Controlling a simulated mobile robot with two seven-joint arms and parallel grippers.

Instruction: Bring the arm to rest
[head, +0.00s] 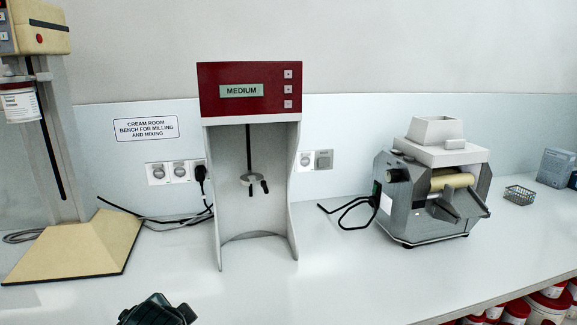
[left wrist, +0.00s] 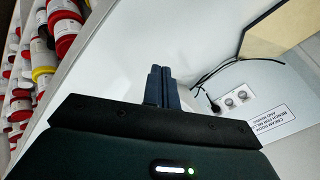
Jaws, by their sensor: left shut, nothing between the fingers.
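My left gripper (left wrist: 161,72) is shut and empty in the left wrist view, its two dark fingers lying together. The white bench top lies beyond the fingertips, and I see nothing touching them. In the head view, a dark part of my left arm (head: 158,311) shows at the bottom edge, in front of the bench. My right gripper is in neither view.
On the bench (head: 330,285) stand a red-topped mixer (head: 250,105) reading "MEDIUM", a grey roller mill (head: 430,190), a cream stand (head: 85,250) and a wire basket (head: 519,195). Red-lidded tubs (left wrist: 66,25) sit below the bench edge. The bench's front middle is clear.

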